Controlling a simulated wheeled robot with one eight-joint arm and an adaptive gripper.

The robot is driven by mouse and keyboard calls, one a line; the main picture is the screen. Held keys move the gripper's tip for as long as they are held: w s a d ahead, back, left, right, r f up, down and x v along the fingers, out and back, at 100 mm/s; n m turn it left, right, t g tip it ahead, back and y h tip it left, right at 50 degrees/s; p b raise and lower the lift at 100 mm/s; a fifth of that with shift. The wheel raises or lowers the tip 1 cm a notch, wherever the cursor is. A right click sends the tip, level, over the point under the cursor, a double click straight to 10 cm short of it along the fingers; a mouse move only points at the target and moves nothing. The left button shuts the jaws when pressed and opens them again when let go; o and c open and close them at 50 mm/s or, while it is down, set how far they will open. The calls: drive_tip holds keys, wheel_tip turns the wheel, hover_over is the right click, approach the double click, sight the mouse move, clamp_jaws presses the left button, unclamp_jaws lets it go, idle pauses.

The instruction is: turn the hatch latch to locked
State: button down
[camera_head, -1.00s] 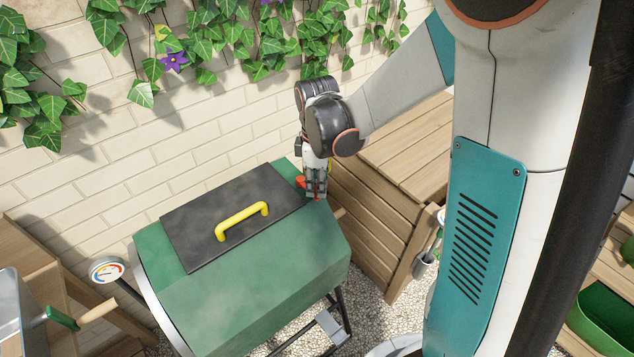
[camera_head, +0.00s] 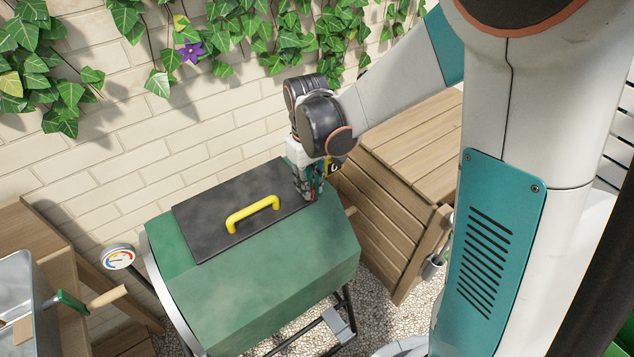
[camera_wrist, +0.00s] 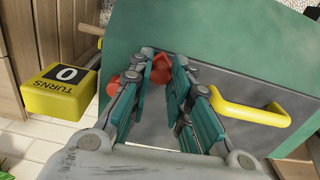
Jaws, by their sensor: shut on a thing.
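The hatch (camera_head: 222,203) is a dark grey lid with a yellow handle (camera_head: 252,213), lying closed on a green drum (camera_head: 270,285). In the head view the latch is hidden behind my gripper. The yellow handle also shows in the wrist view (camera_wrist: 250,112).
A yellow block marked "TURNS 0" (camera_wrist: 62,90) is left of the fingers in the wrist view. A wooden box (camera_head: 392,215) stands right of the drum, close to my gripper. A brick wall (camera_head: 150,150) rises behind. A dial gauge (camera_head: 118,257) is at left.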

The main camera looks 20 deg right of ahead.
drive_tip(key=m, duration=0.1)
drive_tip(key=w+a+m, duration=0.1)
drive_tip(key=m, duration=0.1)
drive_tip(key=a+m, duration=0.1)
drive_tip(key=shift+w+a+m, duration=0.2)
drive_tip(key=shift+w+m, duration=0.1)
drive_tip(key=shift+w, duration=0.05)
drive_tip(key=shift+w+a+m, duration=0.45)
drive_tip(key=shift+w+m, duration=0.2)
drive_tip(key=shift+m, duration=0.55)
drive_tip(key=shift+w+a+m, duration=0.3)
drive_tip(key=shift+w+m, duration=0.4)
drive_tip(key=shift+m, duration=0.6)
drive_tip(key=c, duration=1.4)
unclamp_jaws()
drive_tip(key=shift+c, duration=0.2)
